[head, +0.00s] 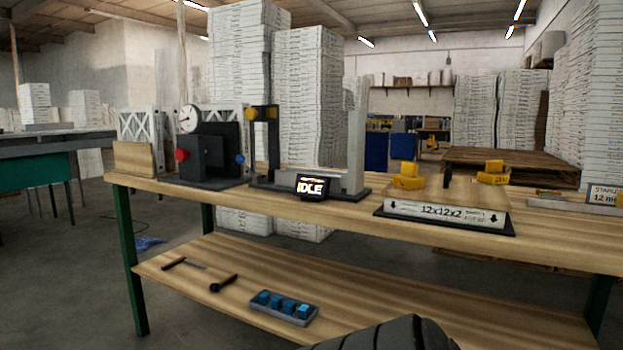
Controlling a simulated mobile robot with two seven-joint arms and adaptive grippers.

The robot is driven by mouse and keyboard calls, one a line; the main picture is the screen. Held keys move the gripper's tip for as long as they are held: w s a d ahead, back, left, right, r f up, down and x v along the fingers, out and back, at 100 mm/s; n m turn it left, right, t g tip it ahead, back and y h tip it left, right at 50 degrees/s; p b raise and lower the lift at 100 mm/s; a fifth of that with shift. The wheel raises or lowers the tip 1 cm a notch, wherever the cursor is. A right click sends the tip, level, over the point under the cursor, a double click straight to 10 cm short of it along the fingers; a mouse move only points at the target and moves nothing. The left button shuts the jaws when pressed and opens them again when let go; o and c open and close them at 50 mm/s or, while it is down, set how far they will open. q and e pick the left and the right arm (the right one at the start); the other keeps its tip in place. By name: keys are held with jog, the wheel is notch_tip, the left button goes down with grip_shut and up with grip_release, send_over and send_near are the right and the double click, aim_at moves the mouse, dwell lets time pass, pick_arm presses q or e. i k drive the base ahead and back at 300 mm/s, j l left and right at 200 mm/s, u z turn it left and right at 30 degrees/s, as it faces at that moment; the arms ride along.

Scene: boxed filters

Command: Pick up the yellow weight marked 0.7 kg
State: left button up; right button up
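A small yellow piece (619,200) shows at the right edge, mostly cut off. Neither of my grippers is in view. A dark rounded shape at the bottom edge seems to be part of my arm.
The flat box labelled 12x12x2 (440,212) lies on a dark plate, with a small black object (446,177) between the weights. An IDLE display (312,187) and a gauge device (205,150) stand to the left. The lower shelf (360,290) holds tools and a blue-filled tray (284,307).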

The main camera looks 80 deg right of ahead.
aim_at(408, 180)
jog(key=z, duration=1.8)
